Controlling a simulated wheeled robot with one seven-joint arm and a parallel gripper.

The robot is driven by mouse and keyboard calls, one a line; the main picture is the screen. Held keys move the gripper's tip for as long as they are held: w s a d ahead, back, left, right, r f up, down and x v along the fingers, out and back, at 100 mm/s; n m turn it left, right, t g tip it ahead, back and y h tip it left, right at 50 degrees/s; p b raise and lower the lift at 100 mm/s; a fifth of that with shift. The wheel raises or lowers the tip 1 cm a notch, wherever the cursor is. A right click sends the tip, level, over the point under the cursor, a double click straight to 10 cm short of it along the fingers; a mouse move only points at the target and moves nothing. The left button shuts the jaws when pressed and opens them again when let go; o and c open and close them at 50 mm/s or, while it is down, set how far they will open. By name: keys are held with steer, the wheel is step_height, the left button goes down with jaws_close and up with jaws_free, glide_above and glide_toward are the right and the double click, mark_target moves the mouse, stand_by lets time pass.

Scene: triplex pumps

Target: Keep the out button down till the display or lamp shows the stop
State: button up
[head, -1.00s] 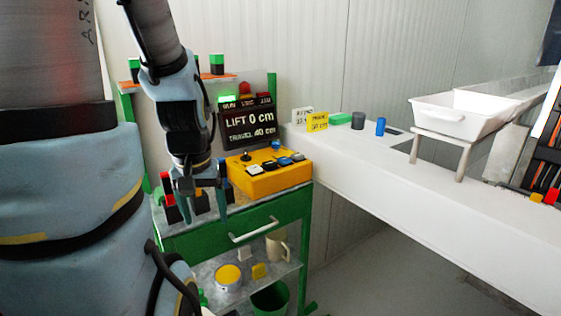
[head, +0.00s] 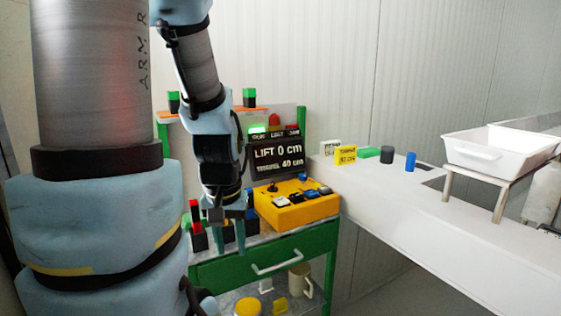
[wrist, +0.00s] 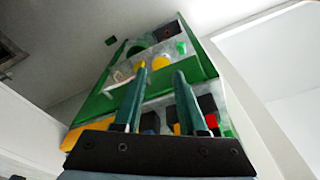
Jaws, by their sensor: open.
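The yellow control box (head: 297,211) sits on the green cart's top, with several white, blue and black buttons and a small dark lever. Their labels are too small to read, so I cannot tell which is the out button. Behind it the black display (head: 278,155) reads LIFT 0 cm and TRAVEL 40 cm. A green lamp (head: 257,130) above it is lit; a red dome lamp (head: 274,119) stands beside it. My gripper (head: 230,238) is open and empty, pointing down left of the box, apart from its buttons. Both fingers also show in the wrist view (wrist: 156,100).
Red and black items (head: 196,222) stand on the cart left of and behind my gripper. The cart's drawer handle (head: 276,262) faces front. A white bench (head: 400,210) at right holds small coloured blocks, a blue cylinder (head: 410,162) and a white tray (head: 485,152) on a stand.

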jaws_close()
stand_by(1.2)
